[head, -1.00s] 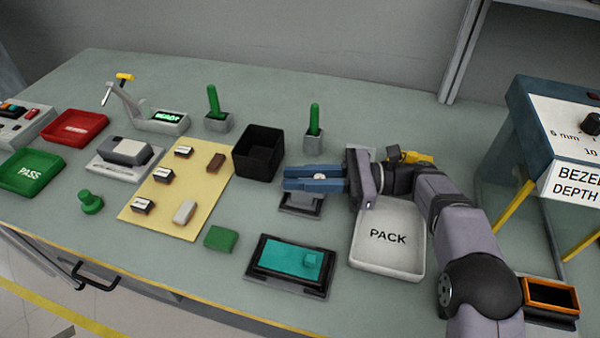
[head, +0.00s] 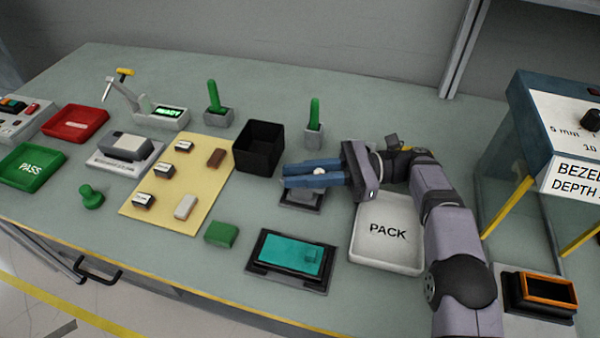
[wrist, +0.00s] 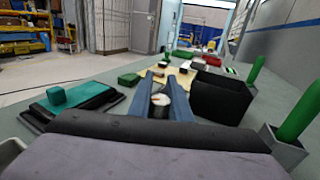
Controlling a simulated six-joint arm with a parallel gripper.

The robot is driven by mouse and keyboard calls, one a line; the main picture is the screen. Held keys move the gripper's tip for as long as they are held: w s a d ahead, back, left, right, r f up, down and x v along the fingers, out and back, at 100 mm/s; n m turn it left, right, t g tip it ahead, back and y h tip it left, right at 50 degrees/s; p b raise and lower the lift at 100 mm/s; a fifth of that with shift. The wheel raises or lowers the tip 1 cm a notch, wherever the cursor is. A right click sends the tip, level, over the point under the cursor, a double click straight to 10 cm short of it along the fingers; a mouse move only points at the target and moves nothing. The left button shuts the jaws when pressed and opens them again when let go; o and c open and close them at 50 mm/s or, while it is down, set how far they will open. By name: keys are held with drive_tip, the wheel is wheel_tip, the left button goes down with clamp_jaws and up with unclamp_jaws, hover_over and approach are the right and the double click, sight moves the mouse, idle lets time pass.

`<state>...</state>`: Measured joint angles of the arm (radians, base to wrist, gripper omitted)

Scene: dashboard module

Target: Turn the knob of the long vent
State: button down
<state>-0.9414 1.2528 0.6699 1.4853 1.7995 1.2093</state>
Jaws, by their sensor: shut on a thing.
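My gripper (head: 310,172) is over a small grey fixture on a dark base (head: 302,198), near the middle of the bench. Its blue fingers are shut on a small pale round knob (head: 318,171), which shows between them. The knob also shows between the fingers (wrist: 160,95) in the wrist view, as a whitish round top (wrist: 160,99). My fingers hide most of the fixture's top, so I cannot make out the long vent's shape or the knob's angle.
A black bin (head: 259,148) and a green rod in a grey holder (head: 314,122) stand behind the fingers. The white PACK tray (head: 362,255) is at the front right. A teal panel in a dark frame (head: 256,272) lies in front, with a green block (head: 221,234) to its left.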

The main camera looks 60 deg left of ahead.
drive_tip(key=c, duration=1.6)
unclamp_jaws()
drive_tip(key=shift+r, duration=5)
